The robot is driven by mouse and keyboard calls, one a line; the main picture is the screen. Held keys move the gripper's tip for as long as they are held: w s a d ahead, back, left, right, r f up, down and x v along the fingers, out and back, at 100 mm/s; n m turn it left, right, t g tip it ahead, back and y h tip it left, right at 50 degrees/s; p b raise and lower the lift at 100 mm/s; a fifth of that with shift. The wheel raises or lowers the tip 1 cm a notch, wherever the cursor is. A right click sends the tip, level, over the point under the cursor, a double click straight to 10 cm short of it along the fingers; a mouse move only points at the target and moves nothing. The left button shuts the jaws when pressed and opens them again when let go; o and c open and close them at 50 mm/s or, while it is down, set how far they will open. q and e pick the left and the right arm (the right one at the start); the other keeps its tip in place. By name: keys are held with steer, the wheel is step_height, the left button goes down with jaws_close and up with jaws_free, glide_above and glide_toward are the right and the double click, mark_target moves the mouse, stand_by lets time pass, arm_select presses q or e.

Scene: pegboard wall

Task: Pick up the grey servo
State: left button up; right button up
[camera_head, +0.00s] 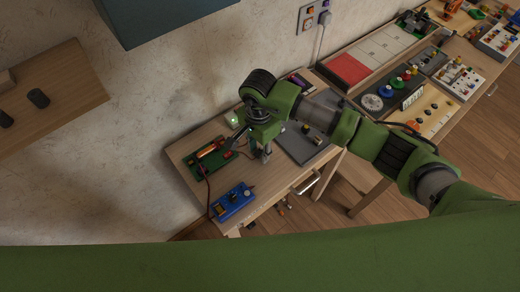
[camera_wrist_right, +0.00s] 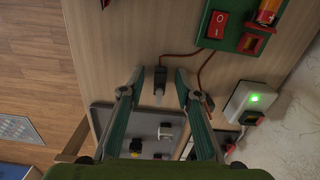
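In the right wrist view a small dark grey block (camera_wrist_right: 160,74) with a pale end and a reddish cable lies on the wooden desk; it looks like the grey servo. My right gripper (camera_wrist_right: 158,82) points down over it with its fingers apart, one on each side in the picture. I cannot tell how far above it the tips are. In the head view my right gripper (camera_head: 262,154) is over the desk between the green board and the grey tray, and its hand hides the block. My left gripper is not in view.
A green circuit board (camera_head: 200,166) and blue meter (camera_head: 232,203) lie left of the gripper. A white box with a green light (camera_wrist_right: 252,100) sits near the wall. A grey tray (camera_head: 300,150) holds small parts, and a drawer handle (camera_head: 308,184) sticks out in front.

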jaws_close()
steer(key=shift+r, duration=0.1)
